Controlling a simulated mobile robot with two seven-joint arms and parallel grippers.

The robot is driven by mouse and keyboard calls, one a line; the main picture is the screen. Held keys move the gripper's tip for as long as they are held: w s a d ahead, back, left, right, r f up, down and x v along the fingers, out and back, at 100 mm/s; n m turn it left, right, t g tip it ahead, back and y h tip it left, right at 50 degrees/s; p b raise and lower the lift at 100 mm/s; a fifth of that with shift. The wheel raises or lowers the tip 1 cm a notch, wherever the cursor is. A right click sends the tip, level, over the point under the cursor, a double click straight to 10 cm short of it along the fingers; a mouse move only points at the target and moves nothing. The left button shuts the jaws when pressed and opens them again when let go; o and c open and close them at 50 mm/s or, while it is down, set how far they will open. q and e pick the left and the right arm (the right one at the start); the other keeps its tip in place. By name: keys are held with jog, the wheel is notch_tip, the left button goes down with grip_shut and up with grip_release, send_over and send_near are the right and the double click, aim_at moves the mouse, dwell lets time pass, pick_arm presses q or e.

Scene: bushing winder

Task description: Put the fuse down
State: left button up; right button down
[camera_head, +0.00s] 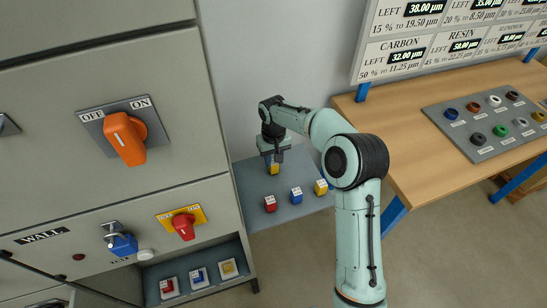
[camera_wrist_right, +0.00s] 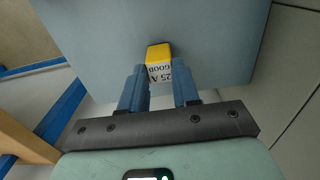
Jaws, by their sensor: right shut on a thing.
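My right gripper (camera_head: 272,160) points down over the grey-blue shelf (camera_head: 252,205) beside the cabinet. It is shut on a yellow fuse (camera_head: 275,169). In the right wrist view the yellow fuse (camera_wrist_right: 159,60) sits between the blue fingers of the right gripper (camera_wrist_right: 160,84), and its white label reads "25 A GOOD". The shelf (camera_wrist_right: 215,45) lies behind the fuse; I cannot tell whether the fuse touches it. My left gripper is out of view.
Red (camera_head: 270,204), blue (camera_head: 296,194) and yellow (camera_head: 321,187) fuses stand at the shelf's front. The cabinet (camera_head: 70,190) has an orange switch (camera_head: 125,139) and a lower bay with red, blue and yellow fuses (camera_head: 228,268). A wooden table (camera_head: 420,160) stands right.

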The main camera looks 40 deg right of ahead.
aim_at(273, 162)
jog(key=shift+f, duration=0.2)
jog(key=c, duration=0.8)
grip_release()
jog(key=shift+r, duration=0.1)
jog(key=shift+r, duration=0.35)
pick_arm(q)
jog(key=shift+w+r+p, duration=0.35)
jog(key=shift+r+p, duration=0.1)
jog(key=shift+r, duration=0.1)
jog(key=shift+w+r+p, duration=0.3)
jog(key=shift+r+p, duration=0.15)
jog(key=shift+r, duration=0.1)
pick_arm(e)
notch_tip(273, 162, up, 12)
jog(key=shift+f, duration=0.1)
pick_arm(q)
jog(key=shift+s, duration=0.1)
